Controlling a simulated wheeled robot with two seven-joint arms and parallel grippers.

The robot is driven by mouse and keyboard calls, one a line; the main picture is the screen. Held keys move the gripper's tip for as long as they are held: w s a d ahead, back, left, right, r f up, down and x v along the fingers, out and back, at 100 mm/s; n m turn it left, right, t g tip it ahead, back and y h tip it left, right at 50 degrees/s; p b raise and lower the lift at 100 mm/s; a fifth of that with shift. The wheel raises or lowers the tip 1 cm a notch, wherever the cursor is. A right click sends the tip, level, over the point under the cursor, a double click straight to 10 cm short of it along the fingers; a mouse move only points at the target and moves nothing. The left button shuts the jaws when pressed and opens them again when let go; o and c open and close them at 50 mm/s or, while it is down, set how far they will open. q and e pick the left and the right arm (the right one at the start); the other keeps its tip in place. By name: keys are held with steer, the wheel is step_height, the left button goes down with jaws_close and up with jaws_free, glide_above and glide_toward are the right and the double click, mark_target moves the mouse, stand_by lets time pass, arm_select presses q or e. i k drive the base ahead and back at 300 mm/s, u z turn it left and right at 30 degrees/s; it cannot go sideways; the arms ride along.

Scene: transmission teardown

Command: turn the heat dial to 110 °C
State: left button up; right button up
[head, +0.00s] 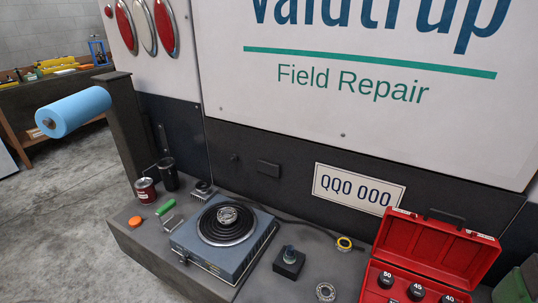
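A blue-grey hot plate (207,262) sits on the dark tailgate. Its round black coil (225,236) faces up, with a ring-shaped metal part (228,214) resting on it. A small control (182,258), which looks like the heat dial, is on the hot plate's near-left side. The dial's setting and markings are too small to read. Neither of my grippers is in the head view.
Left of the hot plate are a green-handled tool (165,208), an orange cap (135,222), a red can (146,190) and a dark cup (167,174). Right are a black block (288,264), a bearing (325,292), yellow tape (344,244) and an open red case (425,250).

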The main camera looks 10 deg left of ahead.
mark_target(183, 259)
steer(key=z, duration=1.45)
steer(key=k, duration=0.8)
steer(key=u, duration=0.75)
